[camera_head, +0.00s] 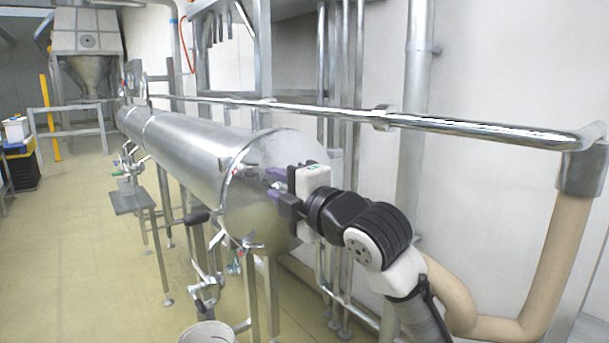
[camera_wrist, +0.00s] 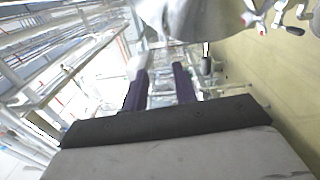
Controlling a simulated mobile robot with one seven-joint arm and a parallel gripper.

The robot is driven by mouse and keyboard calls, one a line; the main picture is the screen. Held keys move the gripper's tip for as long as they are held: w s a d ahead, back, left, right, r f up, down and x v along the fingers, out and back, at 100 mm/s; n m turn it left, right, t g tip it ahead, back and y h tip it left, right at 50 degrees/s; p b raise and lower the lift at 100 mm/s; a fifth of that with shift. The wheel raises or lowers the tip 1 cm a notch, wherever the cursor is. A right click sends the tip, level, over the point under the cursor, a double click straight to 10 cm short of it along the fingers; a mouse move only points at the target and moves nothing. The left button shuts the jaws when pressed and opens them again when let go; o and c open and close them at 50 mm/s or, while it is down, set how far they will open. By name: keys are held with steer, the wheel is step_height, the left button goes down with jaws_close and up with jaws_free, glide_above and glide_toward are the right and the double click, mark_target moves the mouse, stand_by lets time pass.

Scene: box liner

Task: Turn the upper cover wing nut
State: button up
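The large horizontal steel cylinder (camera_head: 185,150) has a shiny domed end cover (camera_head: 262,222) with a clamp ring around its rim. My gripper (camera_head: 271,181) is in front of the cover's upper part, its purple-tipped fingers pointing left across it. In the wrist view my gripper (camera_wrist: 160,72) shows two dark purple fingers standing apart with nothing seen between them. I cannot make out the upper wing nut; my gripper hides part of the cover. Whether the fingers touch the cover is not clear. The steel curve of the vessel (camera_wrist: 195,18) shows at the wrist view's top.
A long steel rail (camera_head: 330,112) runs above the cylinder, close over my arm. Vertical pipes (camera_head: 347,60) stand behind at the wall. A black-handled valve assembly (camera_head: 200,262) and a white bucket (camera_head: 208,332) are below the cover.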

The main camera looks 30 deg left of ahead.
mark_target(248, 170)
steer(key=p+x, duration=0.1)
steer(key=x, duration=0.3)
steer(key=w+p+x, duration=0.1)
steer(key=x, duration=0.2)
steer(key=p+x, duration=0.1)
steer(key=x, duration=0.3)
steer(key=shift+w+f+p, duration=0.3)
steer(key=shift+w, duration=0.1)
steer(key=shift+w+a+f, duration=0.1)
steer(key=shift+w+a, duration=0.2)
steer(key=shift+a, duration=0.35)
steer(key=shift+c, duration=0.2)
jaws_close()
